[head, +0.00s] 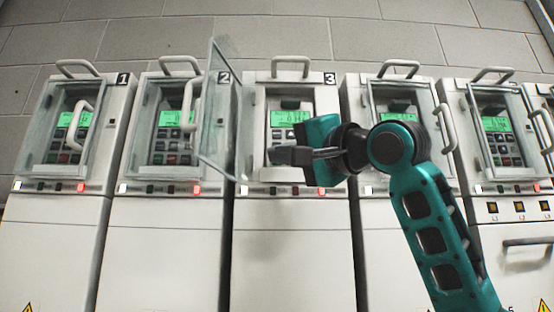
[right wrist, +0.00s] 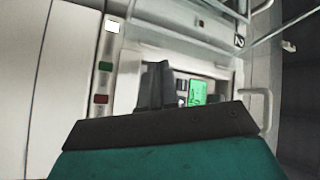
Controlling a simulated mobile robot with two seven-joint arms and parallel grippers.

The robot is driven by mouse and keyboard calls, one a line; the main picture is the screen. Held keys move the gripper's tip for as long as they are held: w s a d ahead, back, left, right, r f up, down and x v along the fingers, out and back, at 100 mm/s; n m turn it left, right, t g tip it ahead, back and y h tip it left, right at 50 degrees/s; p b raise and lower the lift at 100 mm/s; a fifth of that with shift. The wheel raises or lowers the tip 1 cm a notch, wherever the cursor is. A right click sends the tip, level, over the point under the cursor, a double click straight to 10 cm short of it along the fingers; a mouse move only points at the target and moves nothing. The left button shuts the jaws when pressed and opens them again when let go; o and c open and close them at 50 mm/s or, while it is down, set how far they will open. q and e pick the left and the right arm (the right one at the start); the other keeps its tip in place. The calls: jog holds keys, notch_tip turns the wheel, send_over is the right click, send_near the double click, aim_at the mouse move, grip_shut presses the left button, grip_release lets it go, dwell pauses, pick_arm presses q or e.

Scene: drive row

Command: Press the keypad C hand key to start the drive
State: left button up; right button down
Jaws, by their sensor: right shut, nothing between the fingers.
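My right gripper (head: 274,155) is in front of the keypad panel (head: 291,117) of the cabinet marked 3, shut and empty, its fingers pointing left. The panel has a lit green display (head: 290,117). In the right wrist view the dark fingers (right wrist: 155,84) stand before the panel, near the green display (right wrist: 197,91). I cannot read any key as the hand key, nor see a letter C. Contact with a key cannot be told. My left gripper is out of view.
A clear door (head: 222,115) stands swung open left of panel 3. Neighbouring cabinets have clear doors with white handles (head: 78,125) over their keypads. Cabinet 3 has a lit white lamp (head: 244,190); its green lamp (right wrist: 105,66) and red lamp (right wrist: 101,99) look dim.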

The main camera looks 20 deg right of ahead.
jog(key=shift+w, duration=0.15)
jog(key=shift+w+d+p, duration=0.1)
jog(key=shift+w+p, duration=0.2)
jog(key=shift+w+d, duration=0.15)
jog(key=shift+w, duration=0.2)
dwell(0.9)
jog(key=shift+s, duration=0.1)
jog(key=shift+s+a, duration=0.25)
jog(key=shift+s, duration=0.45)
jog(key=s+b, duration=0.1)
jog(key=s, duration=0.1)
jog(key=s+a+b, duration=0.1)
jog(key=s, duration=0.1)
jog(key=shift+s+a, duration=0.2)
jog(key=shift+s, duration=0.2)
